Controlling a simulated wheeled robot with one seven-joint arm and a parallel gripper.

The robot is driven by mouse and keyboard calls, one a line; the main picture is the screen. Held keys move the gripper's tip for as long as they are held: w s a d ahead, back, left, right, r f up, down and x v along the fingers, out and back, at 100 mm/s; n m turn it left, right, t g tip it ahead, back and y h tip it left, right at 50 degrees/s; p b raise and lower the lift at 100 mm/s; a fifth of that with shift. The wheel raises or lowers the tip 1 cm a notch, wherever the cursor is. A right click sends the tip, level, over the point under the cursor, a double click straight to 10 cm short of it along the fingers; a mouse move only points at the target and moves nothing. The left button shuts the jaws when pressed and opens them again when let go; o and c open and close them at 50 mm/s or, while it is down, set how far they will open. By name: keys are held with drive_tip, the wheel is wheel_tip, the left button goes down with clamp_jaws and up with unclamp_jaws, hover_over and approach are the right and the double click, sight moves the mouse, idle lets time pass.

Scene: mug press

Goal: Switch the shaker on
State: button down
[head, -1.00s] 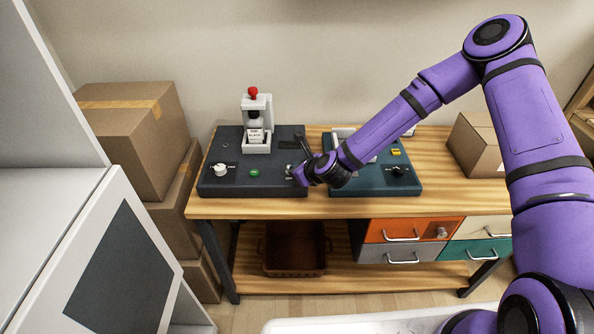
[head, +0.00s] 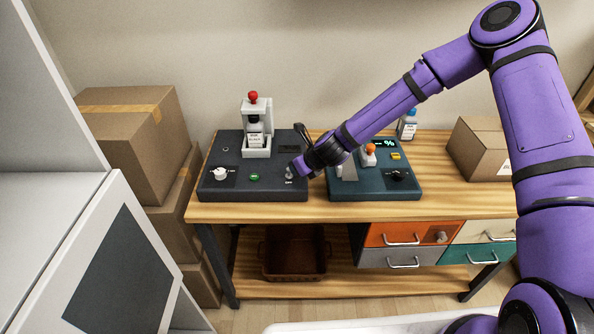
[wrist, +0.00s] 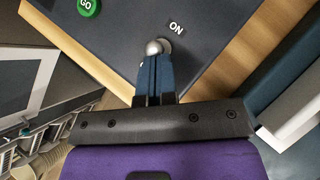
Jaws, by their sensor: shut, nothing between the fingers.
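The shaker (head: 240,185) is a dark grey box on the wooden table, with a white holder and a labelled bottle (head: 255,136) on top. Its silver toggle switch (head: 289,176) is near the front right corner, with an OFF label on the near side. In the wrist view, the switch's ball tip (wrist: 154,47) is right at my fingertips, beside an ON label (wrist: 176,26). My gripper (head: 294,168) is shut and empty, at or against the switch. I cannot tell surely which way the lever tilts. The shaker's small display (head: 289,148) looks dark.
A green GO button (head: 254,177) and white knob (head: 220,171) are on the shaker's panel. A teal machine (head: 375,186) with a lit display stands close on the right, under my arm. Cardboard boxes (head: 135,140) are stacked at left.

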drive_tip(key=shift+w+g, duration=0.4)
drive_tip(key=shift+g, duration=0.2)
drive_tip(key=shift+r, duration=0.2)
drive_tip(key=shift+r, duration=0.7)
